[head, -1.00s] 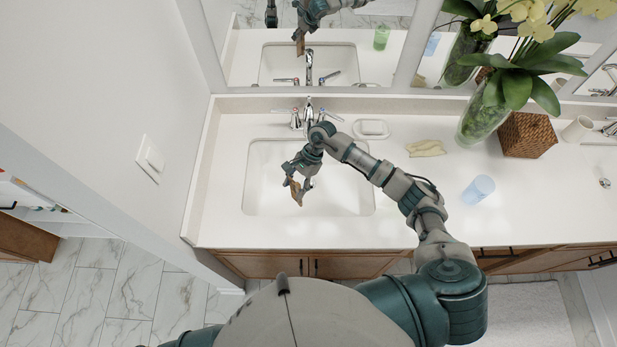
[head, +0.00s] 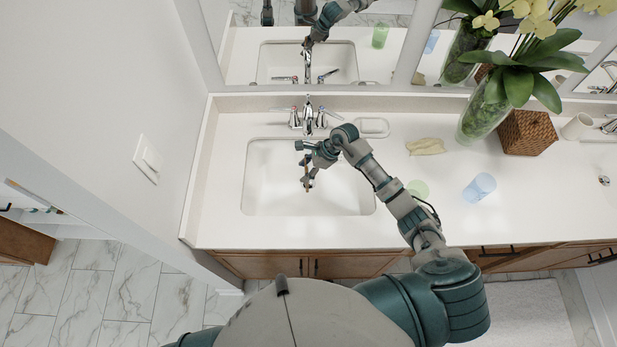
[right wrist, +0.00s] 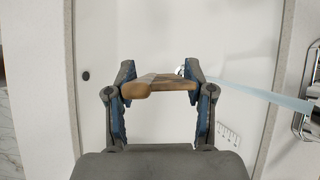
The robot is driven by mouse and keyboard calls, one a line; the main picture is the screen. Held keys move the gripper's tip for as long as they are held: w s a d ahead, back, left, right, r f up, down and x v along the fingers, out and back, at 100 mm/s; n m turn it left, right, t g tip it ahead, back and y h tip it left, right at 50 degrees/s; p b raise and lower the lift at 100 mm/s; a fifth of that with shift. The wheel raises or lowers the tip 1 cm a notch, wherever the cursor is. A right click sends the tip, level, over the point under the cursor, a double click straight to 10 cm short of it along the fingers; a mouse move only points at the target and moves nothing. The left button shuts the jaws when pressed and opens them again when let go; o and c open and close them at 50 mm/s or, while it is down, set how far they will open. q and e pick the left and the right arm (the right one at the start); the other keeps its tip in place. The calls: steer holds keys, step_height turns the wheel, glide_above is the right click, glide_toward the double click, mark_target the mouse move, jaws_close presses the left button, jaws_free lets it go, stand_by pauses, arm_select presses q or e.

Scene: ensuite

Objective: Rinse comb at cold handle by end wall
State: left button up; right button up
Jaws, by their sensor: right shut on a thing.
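My right gripper (head: 308,172) is shut on a brown wooden comb (head: 307,184) above the white sink basin (head: 262,195). In the right wrist view the comb (right wrist: 150,87) lies crosswise between both fingertips. The chrome faucet (head: 308,112) stands behind the basin, near the end wall. It has a red-marked handle (head: 294,118) on the left and the cold, blue-marked handle (head: 321,119) on the right. In the right wrist view a pale blue strip (right wrist: 260,94), which looks like running water, reaches from the spout to beside the right finger. Whether it touches the comb is unclear. My left gripper is out of view.
The end wall (head: 110,110) bounds the counter on the left, and a mirror (head: 250,40) stands behind. A soap dish (head: 371,127), a yellowish cloth (head: 427,146), a green cup (head: 419,189) and a blue cup (head: 480,187) are right of the basin. A vase (head: 484,112) stands farther right.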

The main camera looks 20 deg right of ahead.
arm_select(q)
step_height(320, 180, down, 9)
steer(key=b, duration=0.8)
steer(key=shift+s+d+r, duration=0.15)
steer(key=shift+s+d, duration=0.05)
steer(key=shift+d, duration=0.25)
arm_select(e)
steer(key=w+d+f, duration=0.1)
steer(key=w+d, duration=0.2)
steer(key=w, duration=0.5)
steer(key=shift+w+d+f, duration=0.25)
steer(key=shift+w+f, duration=0.1)
steer(key=shift+f, duration=0.05)
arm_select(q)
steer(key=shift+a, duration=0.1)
arm_select(e)
steer(key=shift+d, duration=0.15)
arm_select(q)
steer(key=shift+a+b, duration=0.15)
steer(key=shift+b, duration=0.15)
arm_select(e)
steer(key=shift+s+d, duration=0.15)
steer(key=shift+d, duration=0.2)
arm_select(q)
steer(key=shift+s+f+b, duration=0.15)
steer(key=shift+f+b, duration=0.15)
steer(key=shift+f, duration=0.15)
arm_select(e)
steer(key=shift+w+a, duration=0.2)
steer(key=shift+a, duration=0.4)
